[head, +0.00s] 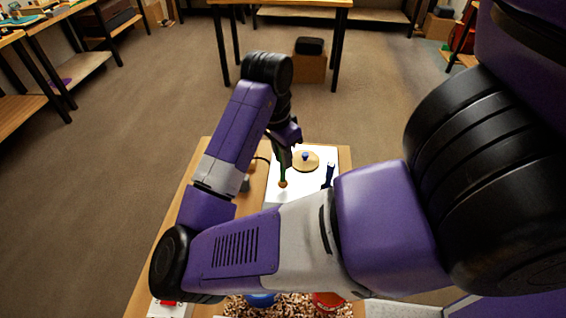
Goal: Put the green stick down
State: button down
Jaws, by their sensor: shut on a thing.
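My gripper (285,147) points down over the white surface on the bench, partly hidden by its own wrist. It is shut on the green stick (283,170), which hangs below it roughly upright. The stick's lower end is brownish and appears close above or touching the white surface (290,195); I cannot tell which.
A round tan piece (312,165) with a blue knob lies right of the stick. A dark blue upright thing (328,174) stands further right. A brown chip-filled area (290,305) with blue and red items is at the near end. My arm hides much of the bench.

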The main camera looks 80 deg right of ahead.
jog(key=shift+f, duration=1.15)
jog(key=shift+f, duration=0.15)
jog(key=c, duration=1.3)
grip_release()
